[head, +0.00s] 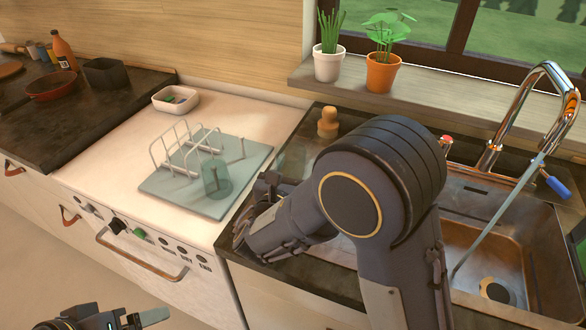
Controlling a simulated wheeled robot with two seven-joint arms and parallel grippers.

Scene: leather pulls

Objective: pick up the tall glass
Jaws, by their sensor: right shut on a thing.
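A clear greenish glass (292,160), which I take to be the tall glass, shows just behind my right gripper (272,188). Its lower part is hidden by the gripper and my arm. My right gripper is shut on it, though the fingertips are mostly hidden. I cannot tell whether the glass is clear of the counter. A second greenish glass (217,180) stands on the drying mat, left of the gripper. My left gripper (140,318) shows only in part at the bottom left edge, far from both glasses, and its opening is not clear.
A wire dish rack (185,150) stands on the grey-green mat (165,188). A white dish (175,100) is behind it. A wooden-topped object (328,122) stands at the back. The sink (470,240) and tap (560,115) are at right. Potted plants line the sill.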

